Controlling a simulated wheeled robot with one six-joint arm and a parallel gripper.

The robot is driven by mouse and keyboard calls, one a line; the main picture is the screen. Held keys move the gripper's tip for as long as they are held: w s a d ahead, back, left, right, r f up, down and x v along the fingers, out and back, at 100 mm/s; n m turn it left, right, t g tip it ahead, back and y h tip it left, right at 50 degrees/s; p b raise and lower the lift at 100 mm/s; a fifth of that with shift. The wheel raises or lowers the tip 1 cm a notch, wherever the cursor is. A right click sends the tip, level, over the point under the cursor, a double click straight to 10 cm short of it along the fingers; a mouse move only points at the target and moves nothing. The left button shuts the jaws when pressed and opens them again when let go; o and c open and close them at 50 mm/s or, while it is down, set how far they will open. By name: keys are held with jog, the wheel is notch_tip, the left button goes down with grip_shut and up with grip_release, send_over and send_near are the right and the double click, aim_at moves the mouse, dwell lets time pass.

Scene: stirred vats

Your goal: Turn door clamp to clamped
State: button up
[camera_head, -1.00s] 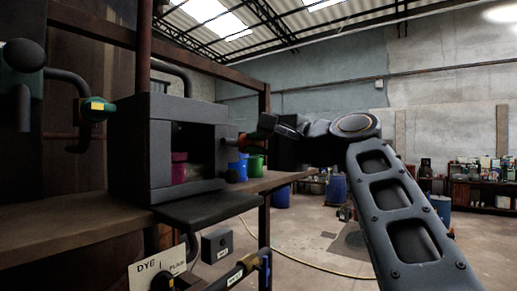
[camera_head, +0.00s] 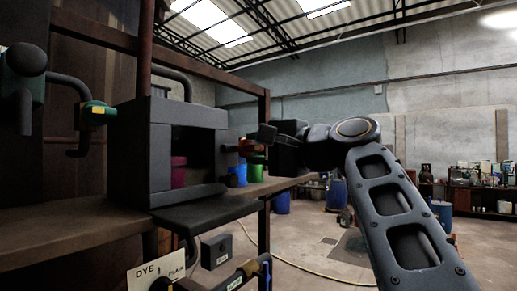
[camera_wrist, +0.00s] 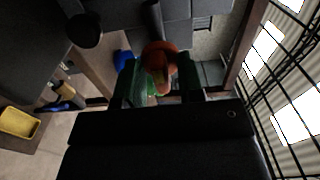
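A dark grey box (camera_head: 132,150) with an open front stands on the shelf. An orange-red clamp handle (camera_head: 246,147) sticks out at the right side of the box. My gripper (camera_head: 262,136) is at the right of this handle, close to it. In the wrist view the orange-red handle (camera_wrist: 158,56) lies between the two green-tinted fingers of my gripper (camera_wrist: 158,82), which stand apart on either side of it. I see no firm grip on it. A flat dark panel (camera_head: 205,212) juts out below the box opening.
A magenta container (camera_head: 178,174) shows through the box opening. Blue (camera_head: 238,173) and green (camera_head: 256,170) containers stand behind it on the shelf. A green-and-yellow valve (camera_head: 98,112) is at left. A DYE sign (camera_head: 155,274) and a yellow tray (camera_wrist: 18,122) are lower down.

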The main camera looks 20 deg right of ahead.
jog(key=shift+o, duration=0.4)
jog(key=shift+s+d, duration=0.2)
jog(key=shift+s, duration=0.05)
jog(key=b+v, duration=0.2)
jog(key=v, duration=1.1)
jog(key=shift+s, duration=0.1)
